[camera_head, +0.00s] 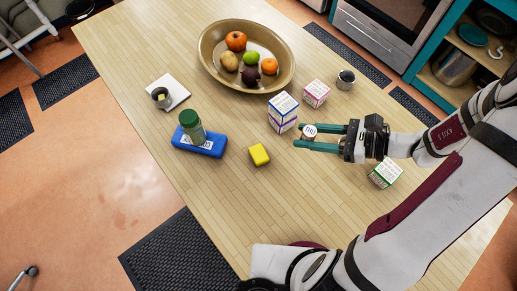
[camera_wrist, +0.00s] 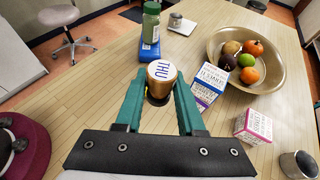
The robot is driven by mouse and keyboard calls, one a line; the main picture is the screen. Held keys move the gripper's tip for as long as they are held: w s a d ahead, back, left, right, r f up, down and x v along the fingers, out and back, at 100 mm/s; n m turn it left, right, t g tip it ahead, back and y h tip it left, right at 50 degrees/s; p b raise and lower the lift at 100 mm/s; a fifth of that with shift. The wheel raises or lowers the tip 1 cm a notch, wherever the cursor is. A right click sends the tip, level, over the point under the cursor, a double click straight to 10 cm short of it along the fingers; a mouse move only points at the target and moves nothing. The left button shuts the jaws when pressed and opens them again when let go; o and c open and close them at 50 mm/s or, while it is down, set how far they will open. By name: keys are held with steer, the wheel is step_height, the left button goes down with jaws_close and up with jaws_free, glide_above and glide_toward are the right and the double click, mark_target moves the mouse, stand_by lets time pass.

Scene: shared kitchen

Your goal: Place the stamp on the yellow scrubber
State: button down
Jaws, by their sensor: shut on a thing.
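The stamp (camera_head: 310,130) is a small round piece with a white top marked in dark letters. It also shows in the wrist view (camera_wrist: 161,71), with an orange-brown side and the letters THU. My gripper (camera_head: 318,138) is shut on the stamp, which sits between its green fingertips; the fingers also show in the wrist view (camera_wrist: 160,92). The yellow scrubber (camera_head: 259,155) lies on the table to the left of my gripper in the head view, apart from it. In the wrist view I cannot make out the scrubber clearly.
A blue-and-white box (camera_head: 283,112) and a pink box (camera_head: 316,93) stand close behind my gripper. A green-capped bottle (camera_head: 192,125) stands on a blue case (camera_head: 200,146) at left. A fruit bowl (camera_head: 206,62) is at the back. A green box (camera_head: 385,173) stands beside my arm.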

glide_above(259, 153)
steer(key=f, duration=0.6)
steer(key=shift+s+d+f, duration=0.1)
steer(key=shift+d+f, duration=0.1)
step_height(259, 153, down, 4)
steer(key=shift+a+f, duration=0.15)
steer(key=shift+f, duration=0.1)
steer(key=c, duration=0.5)
jaws_free()
